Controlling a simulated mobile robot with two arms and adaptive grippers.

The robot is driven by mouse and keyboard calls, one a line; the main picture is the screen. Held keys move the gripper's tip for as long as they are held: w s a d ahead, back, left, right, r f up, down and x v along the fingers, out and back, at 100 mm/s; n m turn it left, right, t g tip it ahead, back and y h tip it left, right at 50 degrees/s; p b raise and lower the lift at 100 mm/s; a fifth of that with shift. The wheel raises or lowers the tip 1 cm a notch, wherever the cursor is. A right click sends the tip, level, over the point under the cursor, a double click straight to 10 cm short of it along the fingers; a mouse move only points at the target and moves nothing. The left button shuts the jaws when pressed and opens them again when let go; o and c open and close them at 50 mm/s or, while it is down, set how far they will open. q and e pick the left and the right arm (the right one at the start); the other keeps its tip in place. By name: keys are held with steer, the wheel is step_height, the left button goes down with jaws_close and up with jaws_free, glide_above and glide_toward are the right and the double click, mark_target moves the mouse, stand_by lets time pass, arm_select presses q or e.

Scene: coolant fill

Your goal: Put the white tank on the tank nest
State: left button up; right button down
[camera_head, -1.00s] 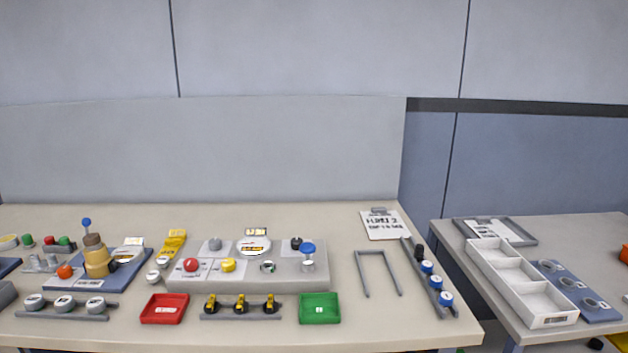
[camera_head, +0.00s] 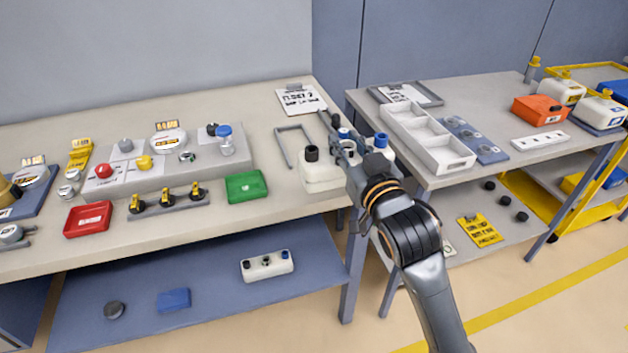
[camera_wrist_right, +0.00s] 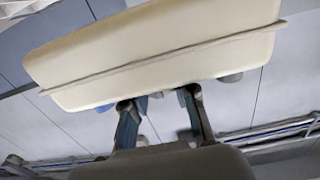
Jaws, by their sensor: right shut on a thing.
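The white tank (camera_head: 320,174) has a black cap and hangs at the right end of the left table, near its front edge. My right gripper (camera_head: 347,155) is shut on it; the arm partly covers its right side. In the right wrist view the tank's pale body (camera_wrist_right: 160,55) fills the top, with both fingers (camera_wrist_right: 160,110) at its lower edge. The tank nest seems to be the grey U-shaped frame (camera_head: 278,144) lying on the table, just behind and left of the tank. I cannot tell whether the tank touches the table. My left gripper is out of view.
A green tray (camera_head: 246,186) sits left of the tank. A clipboard (camera_head: 300,99) lies behind the frame. A rack with blue-capped parts is partly hidden behind my gripper. A second table with a white divided box (camera_head: 428,137) stands to the right, across a gap.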

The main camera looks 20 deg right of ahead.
steer(key=shift+w+r, duration=0.15)
steer(key=shift+r, duration=0.15)
steer(key=shift+w, duration=0.1)
steer(key=w+a+f, duration=0.1)
steer(key=w+f, duration=0.7)
steer(key=w, duration=0.1)
steer(key=w+a+f+p, duration=0.1)
steer(key=w+f, duration=0.3)
steer(key=shift+w+a+f, duration=0.25)
steer(key=shift+w+a, duration=0.05)
steer(key=shift+a, duration=0.05)
